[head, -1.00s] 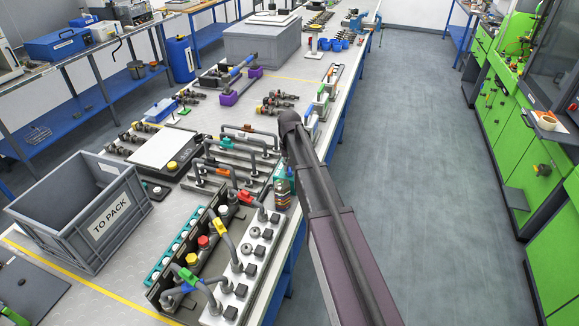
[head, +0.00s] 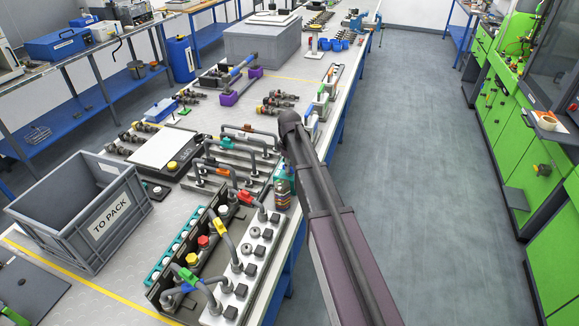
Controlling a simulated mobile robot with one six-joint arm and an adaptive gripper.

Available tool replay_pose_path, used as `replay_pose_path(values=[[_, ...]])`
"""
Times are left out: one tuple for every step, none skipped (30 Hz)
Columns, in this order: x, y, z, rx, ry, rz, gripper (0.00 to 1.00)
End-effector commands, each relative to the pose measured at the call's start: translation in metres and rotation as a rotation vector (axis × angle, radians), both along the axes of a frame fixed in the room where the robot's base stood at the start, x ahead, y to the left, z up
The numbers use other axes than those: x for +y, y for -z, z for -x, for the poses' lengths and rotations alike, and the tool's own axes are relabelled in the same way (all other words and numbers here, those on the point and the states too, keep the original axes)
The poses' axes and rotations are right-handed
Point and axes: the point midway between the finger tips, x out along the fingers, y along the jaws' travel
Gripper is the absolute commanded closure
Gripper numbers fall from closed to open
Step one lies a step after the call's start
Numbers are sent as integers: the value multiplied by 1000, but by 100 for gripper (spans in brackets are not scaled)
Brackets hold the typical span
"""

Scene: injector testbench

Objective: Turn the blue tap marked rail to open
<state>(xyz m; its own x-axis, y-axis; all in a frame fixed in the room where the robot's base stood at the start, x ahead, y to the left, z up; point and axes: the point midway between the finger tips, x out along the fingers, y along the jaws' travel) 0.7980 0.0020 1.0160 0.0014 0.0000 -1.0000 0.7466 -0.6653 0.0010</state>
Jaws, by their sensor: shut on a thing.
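Several pipes with coloured tap handles stand on the bench. I cannot read any "rail" marking, so I cannot tell which is the tap named. My arm reaches up from the bottom right to the bench edge. My gripper does not show.
A grey "TO PACK" crate (head: 58,226) stands at the left. A row of pipes with a teal tap (head: 226,141) lies behind the front block. A small bottle (head: 282,194) stands by the bench edge. The floor (head: 420,190) at the right is clear.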

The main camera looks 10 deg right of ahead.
Motion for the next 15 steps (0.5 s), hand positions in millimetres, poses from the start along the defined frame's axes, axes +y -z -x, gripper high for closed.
replay_pose_path(values=[[-1,1,2,4,-34,2,100],[-1,1,2,4,-55,2,100],[-1,1,2,5,-81,1,100],[-1,1,2,5,-100,1,100],[-1,1,2,5,-117,1,100],[-1,1,2,5,-137,1,100],[-1,1,2,5,-152,1,100],[-1,1,2,5,-164,1,100],[-1,1,2,6,-179,2,100],[-1,1,2,6,-188,2,100],[-1,1,2,6,-196,2,100],[-1,1,2,6,-206,2,100],[-1,1,2,6,-212,2,100],[-1,1,2,6,-216,2,100],[-1,1,2,6,-220,2,100]])
